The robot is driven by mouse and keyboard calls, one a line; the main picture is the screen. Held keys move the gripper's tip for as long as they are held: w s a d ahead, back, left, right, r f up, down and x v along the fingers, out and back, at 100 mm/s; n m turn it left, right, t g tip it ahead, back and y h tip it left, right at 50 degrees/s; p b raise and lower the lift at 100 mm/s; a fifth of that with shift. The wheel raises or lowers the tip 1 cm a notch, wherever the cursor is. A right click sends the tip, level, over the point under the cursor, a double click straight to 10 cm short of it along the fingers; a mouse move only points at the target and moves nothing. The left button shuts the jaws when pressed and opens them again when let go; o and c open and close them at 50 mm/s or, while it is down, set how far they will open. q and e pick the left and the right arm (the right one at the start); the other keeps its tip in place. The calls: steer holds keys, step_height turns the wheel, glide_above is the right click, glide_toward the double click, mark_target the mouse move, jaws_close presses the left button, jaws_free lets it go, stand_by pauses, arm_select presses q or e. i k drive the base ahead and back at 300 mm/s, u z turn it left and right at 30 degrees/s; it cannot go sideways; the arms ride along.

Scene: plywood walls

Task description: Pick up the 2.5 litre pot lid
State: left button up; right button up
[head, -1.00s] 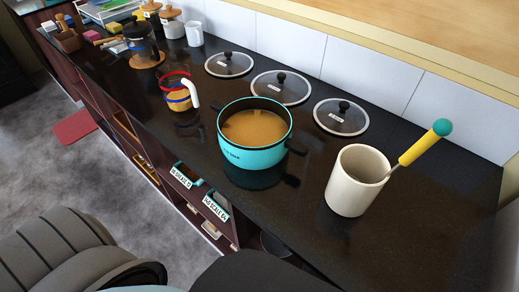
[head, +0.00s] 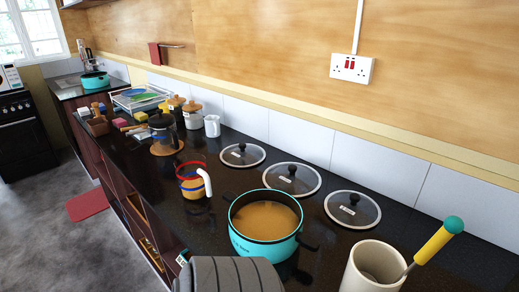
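Three round glass lids with steel rims, black knobs and small white labels lie on the dark counter along the tiled wall: a small left lid (head: 232,158), a larger middle lid (head: 306,184) and a right lid (head: 340,213). The labels are too small to read, so I cannot tell which is the 2.5 litre one. A turquoise pot (head: 250,245) holding orange-brown liquid stands uncovered in front of the middle lid. Neither gripper shows; a grey ribbed part of mine at the bottom edge covers part of the counter front.
A cream crock (head: 361,272) with a yellow-handled utensil (head: 436,244) stands right of the pot. A glass jug with a white handle (head: 204,182), a French press (head: 163,132) and a white mug (head: 212,126) stand to the left. A wall socket (head: 352,69) is above.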

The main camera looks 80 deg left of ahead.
mark_target(241, 155)
steer(key=u, duration=0.05)
steer(key=k, duration=1.15)
steer(key=u, duration=1.5)
steer(key=i, duration=0.5)
steer(key=u, duration=0.05)
